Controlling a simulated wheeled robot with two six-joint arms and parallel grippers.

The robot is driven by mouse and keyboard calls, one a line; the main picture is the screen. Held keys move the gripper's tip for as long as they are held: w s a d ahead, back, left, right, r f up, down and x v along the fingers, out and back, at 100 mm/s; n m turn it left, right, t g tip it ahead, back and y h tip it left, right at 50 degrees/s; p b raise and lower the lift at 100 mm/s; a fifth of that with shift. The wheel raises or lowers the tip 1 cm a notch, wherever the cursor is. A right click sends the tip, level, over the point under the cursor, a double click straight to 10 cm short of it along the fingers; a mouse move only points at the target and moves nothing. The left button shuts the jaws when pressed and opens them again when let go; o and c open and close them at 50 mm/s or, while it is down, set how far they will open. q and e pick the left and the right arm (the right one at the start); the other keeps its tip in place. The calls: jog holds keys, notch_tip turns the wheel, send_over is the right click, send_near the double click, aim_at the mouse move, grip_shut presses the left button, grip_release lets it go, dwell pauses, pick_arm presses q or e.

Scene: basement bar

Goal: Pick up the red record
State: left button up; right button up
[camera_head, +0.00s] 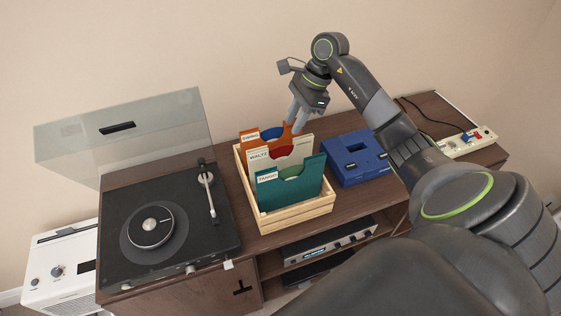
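The red record (282,151) shows as a red arc above the notch of the cream WALTZ sleeve (258,158). That sleeve is the middle one in a wooden crate (298,216), and most of the record is hidden inside it. My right gripper (294,124) points down at the back right of the crate, near the orange sleeve. Its two fingers look apart with nothing visible between them. I cannot tell whether a fingertip touches a sleeve. My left gripper is out of view.
An orange sleeve (249,139) with a blue record stands behind, a teal TANGO sleeve (290,192) in front. A turntable (190,240) with raised clear lid (160,135) is left. A blue case (354,157) and power strip (466,141) are right.

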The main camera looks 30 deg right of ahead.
aim_at(281, 148)
jog(key=p+x, duration=0.4)
jog(key=x, duration=0.5)
jog(key=shift+s+a+f, duration=0.1)
jog(key=shift+a+f, duration=0.05)
jog(key=shift+a, duration=0.1)
jog(key=shift+f, duration=0.25)
grip_shut()
